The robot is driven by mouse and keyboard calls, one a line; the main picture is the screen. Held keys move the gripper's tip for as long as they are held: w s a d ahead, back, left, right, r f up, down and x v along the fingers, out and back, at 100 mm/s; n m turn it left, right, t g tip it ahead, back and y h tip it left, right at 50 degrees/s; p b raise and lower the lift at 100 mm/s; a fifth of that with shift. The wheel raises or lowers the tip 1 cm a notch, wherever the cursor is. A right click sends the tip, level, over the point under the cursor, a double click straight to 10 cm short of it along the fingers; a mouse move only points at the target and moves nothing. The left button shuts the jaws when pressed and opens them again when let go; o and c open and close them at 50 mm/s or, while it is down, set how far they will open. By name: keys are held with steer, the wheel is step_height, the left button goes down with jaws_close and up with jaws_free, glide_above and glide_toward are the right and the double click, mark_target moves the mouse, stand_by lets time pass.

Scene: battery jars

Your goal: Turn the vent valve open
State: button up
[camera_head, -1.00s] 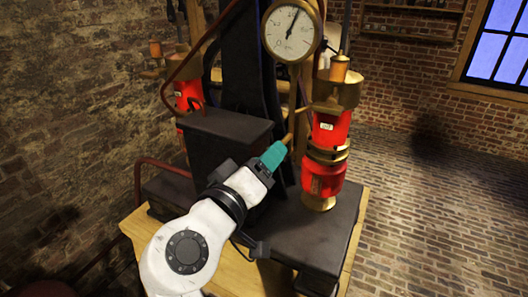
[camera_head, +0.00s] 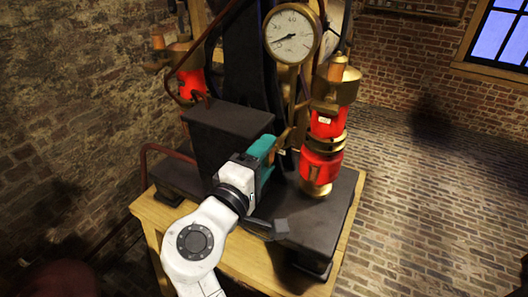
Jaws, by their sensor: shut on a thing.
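The vent valve appears to be the small brass lever (camera_head: 284,138) at the dark column, left of the right red battery jar (camera_head: 321,165). My gripper (camera_head: 270,147), with teal fingers, is shut on the lever's near left end. The fingertips hide the part they hold. The round white gauge (camera_head: 291,35) above has its needle pointing left and slightly down.
A second red jar (camera_head: 191,82) with brass fittings stands at the back left. A dark box-like block (camera_head: 228,118) is close left of my gripper. A dark red pipe (camera_head: 150,165) curves at the left. Brick floor (camera_head: 430,220) at the right is open.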

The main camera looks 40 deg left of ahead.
steer(key=shift+f, duration=0.1)
stand_by(0.4)
steer(key=o, duration=1)
steer(key=shift+o, duration=0.2)
steer(key=b+v, duration=0.2)
steer(key=v, duration=0.9)
steer(key=shift+w, duration=0.1)
